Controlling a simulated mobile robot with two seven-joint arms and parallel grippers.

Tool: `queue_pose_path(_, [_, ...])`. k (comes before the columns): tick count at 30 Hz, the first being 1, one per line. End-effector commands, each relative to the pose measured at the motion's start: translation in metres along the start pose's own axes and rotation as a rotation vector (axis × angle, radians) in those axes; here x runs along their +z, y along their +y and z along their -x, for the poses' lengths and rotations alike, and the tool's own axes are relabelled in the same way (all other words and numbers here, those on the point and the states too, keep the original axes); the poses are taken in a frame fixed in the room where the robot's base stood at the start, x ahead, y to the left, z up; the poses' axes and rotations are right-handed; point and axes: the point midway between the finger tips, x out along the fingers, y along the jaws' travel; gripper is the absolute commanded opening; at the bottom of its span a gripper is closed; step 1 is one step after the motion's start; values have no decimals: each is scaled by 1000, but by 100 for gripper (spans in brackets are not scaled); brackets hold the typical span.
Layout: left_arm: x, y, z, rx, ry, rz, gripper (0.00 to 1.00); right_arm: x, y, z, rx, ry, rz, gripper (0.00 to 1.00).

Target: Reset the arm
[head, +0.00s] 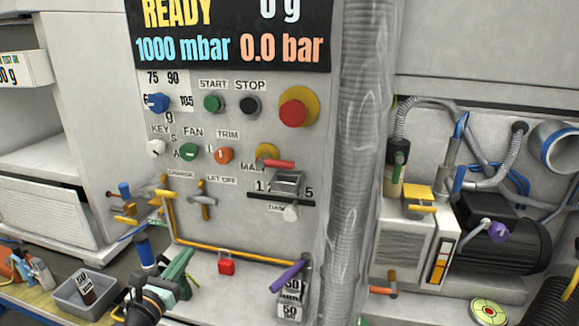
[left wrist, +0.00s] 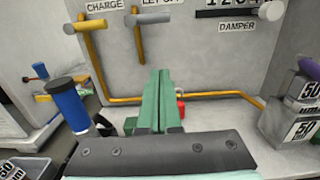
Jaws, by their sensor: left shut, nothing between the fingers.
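My left gripper (head: 186,256) has green fingers and sits low in front of the control panel (head: 235,220), near the shelf at its foot. Its fingers are together with nothing between them. In the left wrist view the closed green fingers (left wrist: 159,75) point toward the panel, below the grey let-off valve handle (left wrist: 137,20). A red padlock (head: 226,265) lies to the right of the gripper, and the fingers partly hide it in the left wrist view (left wrist: 180,108). My right gripper is in neither view.
A blue-handled part (left wrist: 68,105) stands close left of the fingers. A yellow pipe (head: 235,252) runs along the panel's foot to a purple-handled lever (head: 288,275). A grey bin (head: 70,298) is at lower left. Blocks marked 50 (head: 290,310) stand on the right.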

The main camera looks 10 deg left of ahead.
Motion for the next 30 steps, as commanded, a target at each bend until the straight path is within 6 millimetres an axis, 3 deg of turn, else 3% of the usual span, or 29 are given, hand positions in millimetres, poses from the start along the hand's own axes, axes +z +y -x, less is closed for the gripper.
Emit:
queue_pose_path(5, [-26, -22, 17, -44, 103, -328, 0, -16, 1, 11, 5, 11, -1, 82])
queue_pose_path(11, [-76, -64, 64, -219, 249, -1014, 0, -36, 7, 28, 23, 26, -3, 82])
queue_pose_path(16, [-111, -99, 115, -451, 285, -1595, 0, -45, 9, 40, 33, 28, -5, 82])
queue_pose_path(24, [-141, -151, 206, -902, 103, -2428, 0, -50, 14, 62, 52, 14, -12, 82])
queue_pose_path(30, [-147, -174, 251, -1129, -122, -2793, 0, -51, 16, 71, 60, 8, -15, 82])
